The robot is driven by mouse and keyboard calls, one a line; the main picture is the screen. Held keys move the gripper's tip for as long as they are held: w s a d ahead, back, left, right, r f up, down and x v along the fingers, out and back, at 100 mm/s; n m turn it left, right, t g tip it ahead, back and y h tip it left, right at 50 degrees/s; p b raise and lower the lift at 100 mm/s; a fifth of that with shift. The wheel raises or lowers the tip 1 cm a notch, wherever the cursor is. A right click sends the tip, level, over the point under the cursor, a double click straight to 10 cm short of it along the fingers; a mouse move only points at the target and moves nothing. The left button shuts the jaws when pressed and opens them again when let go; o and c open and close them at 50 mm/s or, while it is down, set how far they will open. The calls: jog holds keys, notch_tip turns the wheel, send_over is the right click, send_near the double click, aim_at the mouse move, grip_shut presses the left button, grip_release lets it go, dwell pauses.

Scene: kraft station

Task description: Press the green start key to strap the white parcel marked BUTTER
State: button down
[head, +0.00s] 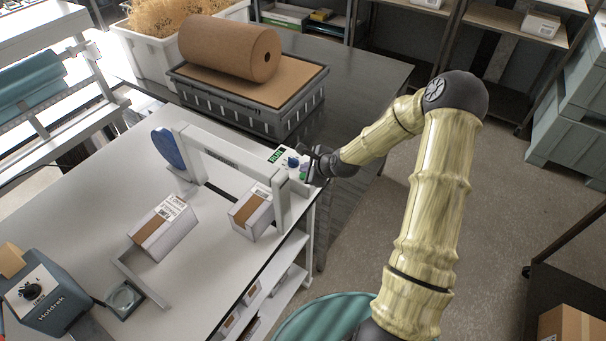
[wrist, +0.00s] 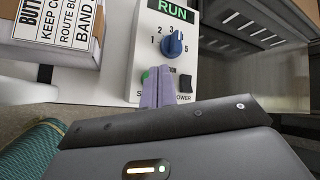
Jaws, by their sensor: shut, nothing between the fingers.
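The control panel (head: 287,161) sits at the right end of the strapping arch (head: 230,157). In the wrist view, the panel (wrist: 140,45) has a lit green RUN display (wrist: 174,10), a blue knob (wrist: 172,44) and a black power switch (wrist: 185,83). A sliver of the green start key (wrist: 145,75) shows beside my fingertips; the rest is hidden. My gripper (wrist: 158,75) is shut and empty, its fingertips over the key; I cannot tell if they touch it. The white parcel (head: 252,213) stands at the arch; in the wrist view, its label (wrist: 58,22) shows "BUTT".
Another white parcel (head: 163,228) lies on the white bench (head: 215,265) left of the arch. A brown paper roll (head: 228,48) rests on a grey crate (head: 250,110) behind. A blue Holdrek device (head: 45,300) stands at the front left. Open floor lies right of the bench.

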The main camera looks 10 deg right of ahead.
jog(key=shift+r+p, duration=2.05)
jog(key=shift+r, duration=0.5)
jog(key=s+r+n+g+h+b, duration=0.2)
jog(key=s+r+n+b, duration=0.1)
jog(key=s+n, duration=0.7)
jog(key=s+r+n+g+h+b, duration=0.2)
jog(key=s+r+n+g+b, duration=0.1)
jog(key=s+n, duration=0.8)
jog(key=s+b, duration=0.1)
jog(key=s, duration=0.4)
jog(key=shift+s+a+n+g+b, duration=0.15)
jog(key=shift+a+n+g+b, duration=0.15)
jog(key=shift+a+b, duration=0.1)
dwell(1.7)
